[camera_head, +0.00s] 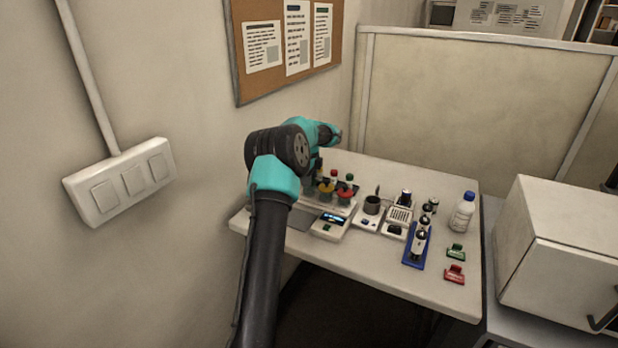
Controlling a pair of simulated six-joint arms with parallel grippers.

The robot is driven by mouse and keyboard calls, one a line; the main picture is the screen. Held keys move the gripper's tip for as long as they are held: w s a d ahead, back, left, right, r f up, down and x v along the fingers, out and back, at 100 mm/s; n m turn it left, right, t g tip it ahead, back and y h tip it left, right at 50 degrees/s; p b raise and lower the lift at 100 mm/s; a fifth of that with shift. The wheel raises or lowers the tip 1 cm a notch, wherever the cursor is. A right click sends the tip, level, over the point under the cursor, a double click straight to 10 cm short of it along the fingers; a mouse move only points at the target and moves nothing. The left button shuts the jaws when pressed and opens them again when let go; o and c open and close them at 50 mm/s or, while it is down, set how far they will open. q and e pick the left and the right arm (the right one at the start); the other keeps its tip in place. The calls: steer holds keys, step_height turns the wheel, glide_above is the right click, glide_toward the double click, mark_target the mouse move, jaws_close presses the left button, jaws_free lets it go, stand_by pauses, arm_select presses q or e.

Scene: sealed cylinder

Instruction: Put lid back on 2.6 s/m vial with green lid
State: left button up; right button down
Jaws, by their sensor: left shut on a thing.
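My left gripper (313,184) points down over the back left of the white table (440,293). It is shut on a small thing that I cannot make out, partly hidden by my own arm. Beside it on the right stand small items with coloured tops: a yellow one (326,188), a large red one (345,196), a smaller red one (334,174) and a green one (350,178). The labels are too small to read, so I cannot tell which is the 2.6 s/m vial. My right gripper is not in view.
A device with a lit display (332,220) stands in front. To the right are a dark cup (372,205), a blue rack (414,257), a white bottle with a blue cap (463,212), a green clip (456,252) and a red clip (454,273). The table's front right is clear.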

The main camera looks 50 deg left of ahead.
arm_select(q)
steer(key=shift+f, duration=0.1)
stand_by(0.8)
steer(key=o, duration=1.2)
steer(key=shift+r, duration=3.5)
steer(key=shift+c, duration=0.5)
jaws_close()
steer(key=shift+f, duration=2.15)
